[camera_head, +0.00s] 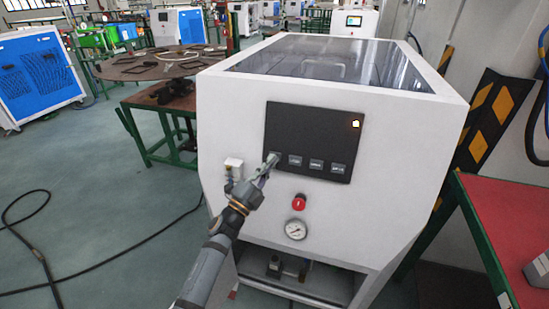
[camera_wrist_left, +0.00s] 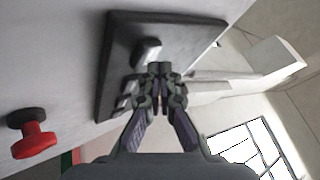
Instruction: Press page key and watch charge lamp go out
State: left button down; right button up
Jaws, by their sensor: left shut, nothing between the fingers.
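The black control panel (camera_head: 300,125) is on the white front of the generator (camera_head: 235,120).
Below the panel are a red button (camera_head: 299,202) and a round gauge (camera_head: 296,229). A white switch box (camera_head: 234,165) is left of the panel, near my left gripper. A red-topped table (camera_head: 510,215) stands at the right. A black cable (camera_head: 110,262) lies on the floor at left.

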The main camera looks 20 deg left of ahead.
pick_arm(q)
jog(key=shift+w+f, duration=0.15)
jog(key=shift+w, duration=0.35)
dwell(0.7)
dwell(0.3)
jog(key=shift+s+r+p, duration=0.25)
jog(key=shift+s+p, duration=0.1)
jog(key=shift+s, duration=0.5)
jog(key=s+p, duration=0.1)
jog(key=s, duration=0.1)
jog(key=s+r, duration=0.1)
jog(key=s, duration=0.1)
jog(key=shift+s+a+r+p, duration=0.1)
jog(key=shift+s+r+p, duration=0.1)
jog(key=shift+s+p, duration=0.2)
dwell(0.3)
